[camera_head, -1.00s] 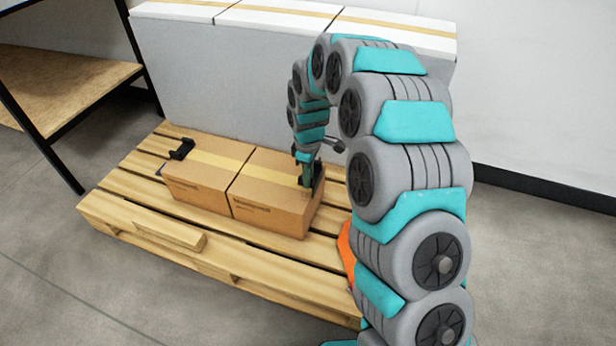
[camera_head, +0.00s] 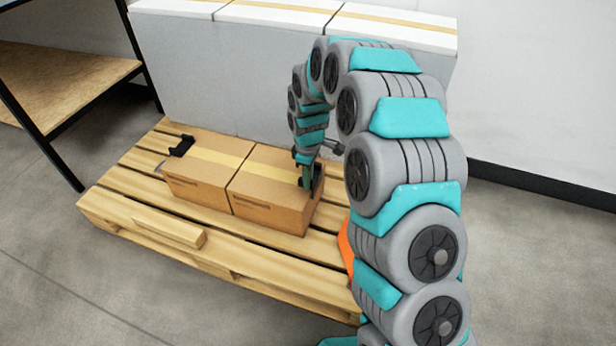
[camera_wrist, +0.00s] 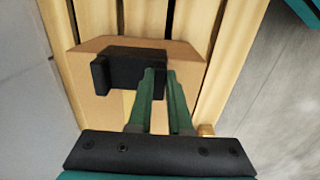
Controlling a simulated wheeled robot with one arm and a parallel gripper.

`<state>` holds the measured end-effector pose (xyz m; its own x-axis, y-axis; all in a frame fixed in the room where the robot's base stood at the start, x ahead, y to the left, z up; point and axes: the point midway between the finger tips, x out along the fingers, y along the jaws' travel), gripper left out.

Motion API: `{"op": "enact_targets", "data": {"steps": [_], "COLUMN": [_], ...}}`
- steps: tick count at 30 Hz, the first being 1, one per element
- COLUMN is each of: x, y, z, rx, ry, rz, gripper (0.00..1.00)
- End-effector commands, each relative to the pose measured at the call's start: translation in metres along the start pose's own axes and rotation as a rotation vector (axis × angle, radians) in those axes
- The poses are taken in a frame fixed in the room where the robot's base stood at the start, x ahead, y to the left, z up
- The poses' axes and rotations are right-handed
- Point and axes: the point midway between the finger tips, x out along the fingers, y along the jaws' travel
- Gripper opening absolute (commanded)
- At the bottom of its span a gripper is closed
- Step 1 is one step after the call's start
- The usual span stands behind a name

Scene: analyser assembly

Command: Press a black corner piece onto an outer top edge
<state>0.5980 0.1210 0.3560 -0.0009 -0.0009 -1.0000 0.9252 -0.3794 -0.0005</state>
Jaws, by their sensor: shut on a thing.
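Two brown cardboard boxes (camera_head: 210,172) with a tan tape strip stand side by side on a wooden pallet. One black corner piece (camera_head: 181,146) sits at the back left, at the far edge of the left box. My gripper (camera_head: 308,180) is at the right end of the right box (camera_head: 270,190). In the wrist view my two green fingers (camera_wrist: 160,84) are close together and shut on a black corner piece (camera_wrist: 135,70), which lies at the box's edge. I cannot tell whether it is fully seated. In the head view my arm and fingers partly hide this piece.
The wooden pallet (camera_head: 130,213) has bare slats in front and at left, with a loose wood block (camera_head: 168,232) on it. Large grey boxes (camera_head: 220,75) with white tops stand behind. A shelf (camera_head: 65,85) is at left. An orange object (camera_head: 346,246) is partly hidden by my arm.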

Motion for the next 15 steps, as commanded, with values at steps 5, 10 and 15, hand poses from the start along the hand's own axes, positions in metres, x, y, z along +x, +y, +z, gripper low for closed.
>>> {"op": "enact_targets", "data": {"steps": [5, 10, 15], "x": [0.005, 0.01, 0.015], "y": [0.0, 0.0, 0.0], "z": [0.0, 0.0, 0.0], "rx": [0.0, 0.0, 0.0], "ry": [0.0, 0.0, 0.0], "rz": [0.0, 0.0, 0.001], "gripper": [0.0, 0.0, 0.0]}}
